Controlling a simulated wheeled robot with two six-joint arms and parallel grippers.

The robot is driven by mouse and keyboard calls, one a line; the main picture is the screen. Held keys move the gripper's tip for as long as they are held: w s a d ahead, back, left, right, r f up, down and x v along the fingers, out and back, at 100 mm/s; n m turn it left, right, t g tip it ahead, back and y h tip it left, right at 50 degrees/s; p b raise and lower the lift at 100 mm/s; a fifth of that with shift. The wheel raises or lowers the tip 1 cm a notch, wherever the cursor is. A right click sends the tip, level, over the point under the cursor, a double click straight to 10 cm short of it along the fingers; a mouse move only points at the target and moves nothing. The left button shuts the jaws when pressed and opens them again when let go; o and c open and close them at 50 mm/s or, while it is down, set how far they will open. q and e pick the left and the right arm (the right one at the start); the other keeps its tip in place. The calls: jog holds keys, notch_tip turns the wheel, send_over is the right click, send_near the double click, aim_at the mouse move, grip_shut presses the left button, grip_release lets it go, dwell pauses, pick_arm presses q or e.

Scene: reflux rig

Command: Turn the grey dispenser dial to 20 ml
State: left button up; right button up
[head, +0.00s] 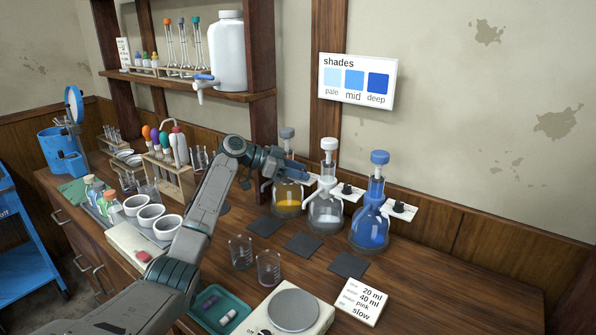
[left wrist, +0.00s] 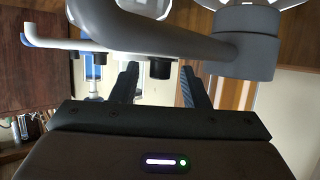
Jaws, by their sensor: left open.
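The grey-topped dispenser (head: 287,133), a bottle with amber liquid, stands leftmost of three dispensers on the bench. My left gripper (head: 296,172) is in front of its neck and hides its dial in the head view. In the left wrist view, which looks upside down, my left gripper (left wrist: 160,90) is open. A dark round knob (left wrist: 160,68), apparently the grey dispenser's dial, shows between and beyond its fingers; I cannot tell whether they touch it. A grey spout tube (left wrist: 180,45) crosses above the fingers. The dial's setting cannot be read. My right gripper is not in view.
The white-topped dispenser (head: 326,212) and the blue dispenser (head: 370,228) stand close to the right. Dark mats (head: 303,244), two beakers (head: 268,268) and a card (head: 362,302) reading 20 ml and 40 ml are in front. A test-tube rack (head: 172,180) is left of my arm.

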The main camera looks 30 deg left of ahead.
pick_arm(q)
jog(key=shift+s+a+r, duration=0.15)
jog(key=shift+s+a, duration=0.1)
jog(key=shift+a, duration=0.15)
jog(key=b+v, duration=0.2)
jog(key=v, duration=0.7)
jog(key=shift+s+a+r+b, duration=0.15)
jog(key=shift+s+a+b, duration=0.1)
jog(key=shift+s+b, duration=0.05)
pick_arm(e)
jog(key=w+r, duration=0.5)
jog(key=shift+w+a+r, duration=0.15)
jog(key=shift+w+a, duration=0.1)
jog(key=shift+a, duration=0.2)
pick_arm(q)
jog(key=shift+c, duration=0.2)
